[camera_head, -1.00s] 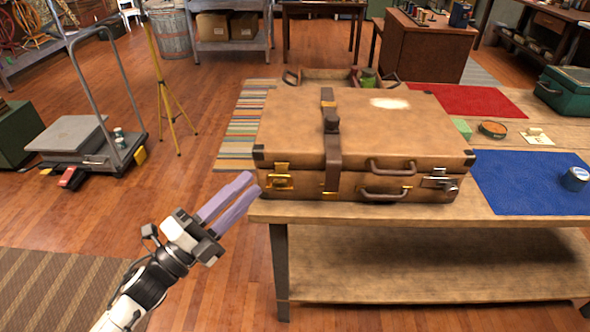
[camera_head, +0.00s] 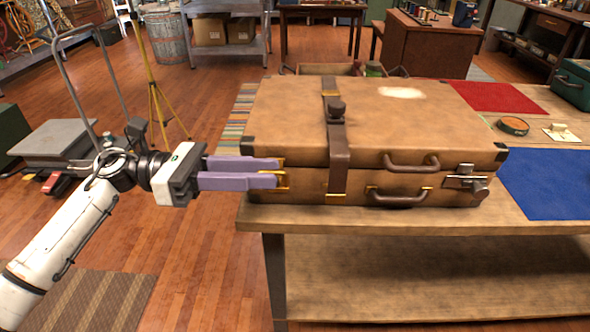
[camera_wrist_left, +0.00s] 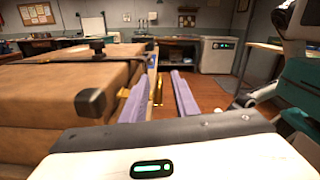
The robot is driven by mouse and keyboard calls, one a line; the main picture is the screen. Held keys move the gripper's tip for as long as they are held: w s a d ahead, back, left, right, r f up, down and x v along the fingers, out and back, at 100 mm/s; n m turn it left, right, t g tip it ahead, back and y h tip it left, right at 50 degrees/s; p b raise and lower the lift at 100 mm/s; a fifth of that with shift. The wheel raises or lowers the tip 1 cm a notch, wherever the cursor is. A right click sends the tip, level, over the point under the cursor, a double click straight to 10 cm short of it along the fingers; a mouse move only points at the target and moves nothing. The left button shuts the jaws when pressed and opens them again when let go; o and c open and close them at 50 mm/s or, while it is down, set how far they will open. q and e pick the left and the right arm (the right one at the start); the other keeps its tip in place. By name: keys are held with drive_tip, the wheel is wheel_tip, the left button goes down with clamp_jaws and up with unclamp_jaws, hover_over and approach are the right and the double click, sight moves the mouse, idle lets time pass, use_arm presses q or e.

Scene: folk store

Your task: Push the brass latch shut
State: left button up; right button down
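The brown suitcase (camera_head: 400,125) lies closed on the wooden bench, with a dark strap (camera_head: 336,150) over its lid. The brass latch (camera_head: 283,182) is on its front left. Fingers cover most of it, so I cannot tell its position. My left gripper (camera_head: 279,172) reaches in from the left along the suitcase front, its two purple fingertips at the latch. In the left wrist view brass parts (camera_wrist_left: 158,90) show in the gap between the fingers, which are apart. I cannot tell whether they touch. My right gripper is not in view.
A silver latch (camera_head: 466,178) sits at the suitcase's front right, near two handles. The bench (camera_head: 400,222) has a blue mat (camera_head: 550,183) and a red mat (camera_head: 495,97) on the right. A platform scale (camera_head: 55,141) stands on the floor at left, behind my arm.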

sight(279, 173)
use_arm(q)
drive_tip(key=d, duration=0.6)
drive_tip(key=shift+p, duration=0.4)
drive_tip(key=shift+w, duration=0.1)
clamp_jaws()
